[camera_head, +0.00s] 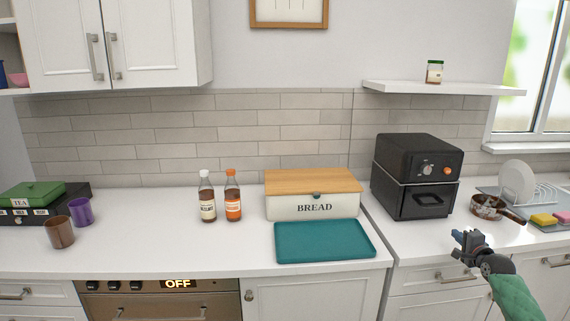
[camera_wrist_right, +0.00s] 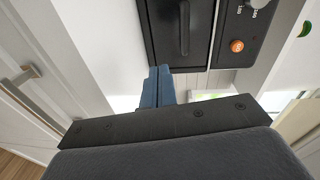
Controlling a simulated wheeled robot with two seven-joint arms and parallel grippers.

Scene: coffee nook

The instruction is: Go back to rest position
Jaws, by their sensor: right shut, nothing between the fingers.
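My right gripper (camera_head: 460,238) is in the head view at the lower right, in front of the right-hand counter. Its blue fingers also show in the right wrist view (camera_wrist_right: 158,88), pressed together with nothing between them. The gripper points toward the black air fryer (camera_head: 416,175), apart from it. The air fryer's front and orange knob (camera_wrist_right: 237,46) show in the right wrist view. My left gripper is not in either view.
A teal tray (camera_head: 324,241) lies before the bread box (camera_head: 313,205). Two bottles (camera_head: 207,197) stand left of it. Two cups (camera_head: 61,232) and a tea box (camera_head: 45,208) are far left. A pan (camera_head: 487,207), dish rack (camera_head: 545,195) and sponges are right. The left counter's front middle is clear.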

